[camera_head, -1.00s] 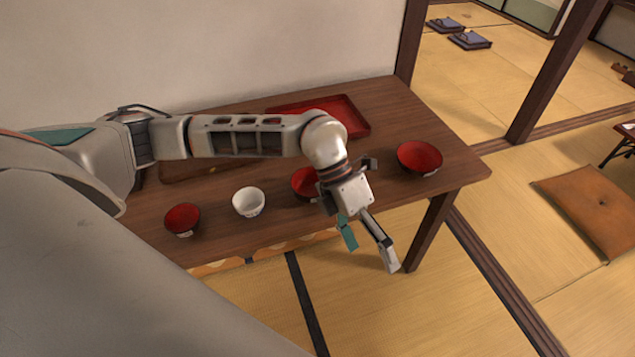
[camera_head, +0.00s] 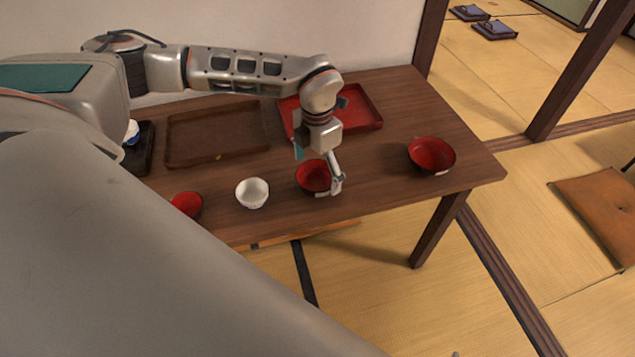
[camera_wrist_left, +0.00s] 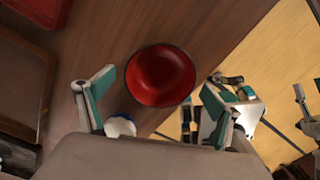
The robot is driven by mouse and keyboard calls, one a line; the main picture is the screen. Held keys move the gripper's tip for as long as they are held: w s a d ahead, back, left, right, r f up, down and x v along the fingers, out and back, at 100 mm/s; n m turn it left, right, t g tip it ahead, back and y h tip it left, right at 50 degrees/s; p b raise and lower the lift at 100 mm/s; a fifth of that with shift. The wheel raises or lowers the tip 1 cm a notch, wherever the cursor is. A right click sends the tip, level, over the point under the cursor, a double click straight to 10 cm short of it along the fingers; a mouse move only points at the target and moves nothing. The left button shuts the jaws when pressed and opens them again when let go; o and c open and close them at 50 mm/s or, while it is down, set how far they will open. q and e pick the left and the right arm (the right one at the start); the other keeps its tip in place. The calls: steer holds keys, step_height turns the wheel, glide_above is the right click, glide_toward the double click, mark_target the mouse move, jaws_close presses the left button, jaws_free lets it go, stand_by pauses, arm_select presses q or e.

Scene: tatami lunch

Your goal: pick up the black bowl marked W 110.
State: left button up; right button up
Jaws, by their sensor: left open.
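Three bowls with red insides and dark outsides stand on the wooden table: one at the left (camera_head: 186,204), a middle bowl (camera_head: 311,176) and a larger-looking one at the right (camera_head: 432,154). Pale labels show on some, but I cannot read W 110 on any. My left gripper (camera_head: 317,167) is open over the middle bowl, its fingers apart on either side in the picture. In the left wrist view this bowl (camera_wrist_left: 160,76) lies between the open fingertips, and nothing is held.
A white cup (camera_head: 252,193) stands left of the middle bowl. Behind are a red tray (camera_head: 365,118) and a brown tray (camera_head: 218,133). The table's (camera_head: 385,185) front edge is close to the bowls. Bare tabletop lies between the middle and right bowls.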

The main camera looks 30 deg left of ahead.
mark_target(317, 182)
arm_select(q)
steer(key=shift+f, duration=1.2)
steer(key=c, duration=1.2)
steer(key=shift+c, duration=0.2)
steer(key=shift+r, duration=0.1)
